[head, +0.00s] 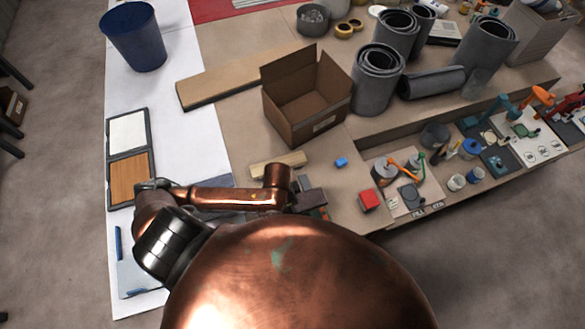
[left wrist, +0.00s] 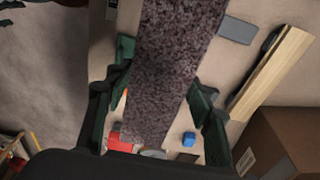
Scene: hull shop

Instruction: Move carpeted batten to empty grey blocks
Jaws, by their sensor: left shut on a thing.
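The carpeted batten (left wrist: 175,45), a long board with speckled dark purple-grey carpet, runs down the left wrist view between the green-black fingers of my left gripper (left wrist: 163,85). The gripper is shut on it. In the head view my copper arm hides the gripper and most of the batten; a dark end (head: 311,199) shows to the right of the wrist. A flat grey block (left wrist: 237,30) lies right of the batten in the left wrist view. I cannot tell in the head view which blocks are empty. My right gripper is not in view.
A pale bare wooden batten (head: 278,165) lies beyond the arm, near an open cardboard box (head: 305,100). A red block (head: 369,200) and a small blue block (head: 341,162) are to the right. The white tabletop at left holds sample trays (head: 128,132).

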